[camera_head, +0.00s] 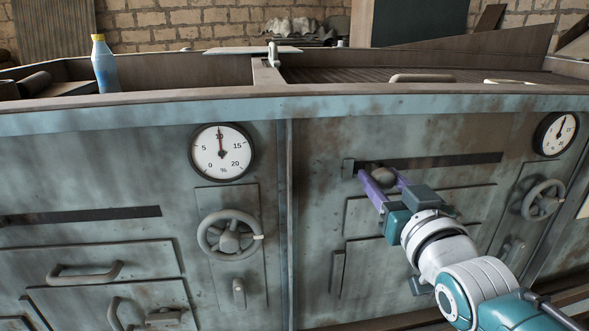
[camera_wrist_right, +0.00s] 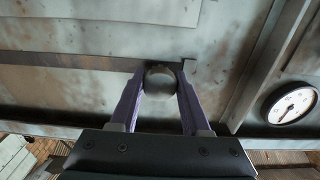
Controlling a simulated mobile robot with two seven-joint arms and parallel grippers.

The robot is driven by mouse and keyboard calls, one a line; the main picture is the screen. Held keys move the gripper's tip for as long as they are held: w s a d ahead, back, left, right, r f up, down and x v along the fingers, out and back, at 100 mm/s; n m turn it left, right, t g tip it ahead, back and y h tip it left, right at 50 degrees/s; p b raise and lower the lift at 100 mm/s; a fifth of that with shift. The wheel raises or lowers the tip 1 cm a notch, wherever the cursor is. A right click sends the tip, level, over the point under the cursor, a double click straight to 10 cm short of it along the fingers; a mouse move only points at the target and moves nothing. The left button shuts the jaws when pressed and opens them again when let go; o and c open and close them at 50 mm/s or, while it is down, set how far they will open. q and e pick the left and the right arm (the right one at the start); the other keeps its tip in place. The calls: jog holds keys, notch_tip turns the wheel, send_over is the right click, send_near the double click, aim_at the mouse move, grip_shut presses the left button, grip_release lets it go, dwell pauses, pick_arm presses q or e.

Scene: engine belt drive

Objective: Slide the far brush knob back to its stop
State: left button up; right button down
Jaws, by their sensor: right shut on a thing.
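The far brush knob is a round grey knob (camera_head: 382,176) on the long dark slot (camera_head: 455,161) in the right-hand panel, near the slot's left end. A small grey stop block (camera_head: 348,169) stands at that end, just left of the knob. My right gripper (camera_head: 380,181) is shut on the knob, one purple finger on each side. In the right wrist view the knob (camera_wrist_right: 160,83) sits between the fingertips, and the stop block (camera_wrist_right: 189,67) is close beside the right-hand finger. I cannot tell whether anything touches the block. My left gripper is out of view.
A dial (camera_head: 221,152) and a handwheel (camera_head: 230,234) are on the panel to the left. Another dial (camera_head: 556,133) and handwheel (camera_head: 543,200) are at the right. A blue bottle (camera_head: 104,64) stands on top. The slot right of the knob is clear.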

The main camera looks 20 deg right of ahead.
jog(key=shift+a, duration=0.15)
jog(key=c, duration=0.8)
grip_release()
jog(key=o, duration=0.4)
jog(key=shift+w+a, duration=0.1)
jog(key=shift+s, duration=0.45)
jog(key=p+v, duration=0.1)
jog(key=v, duration=0.8)
jog(key=shift+p, duration=0.3)
jog(key=shift+r, duration=0.1)
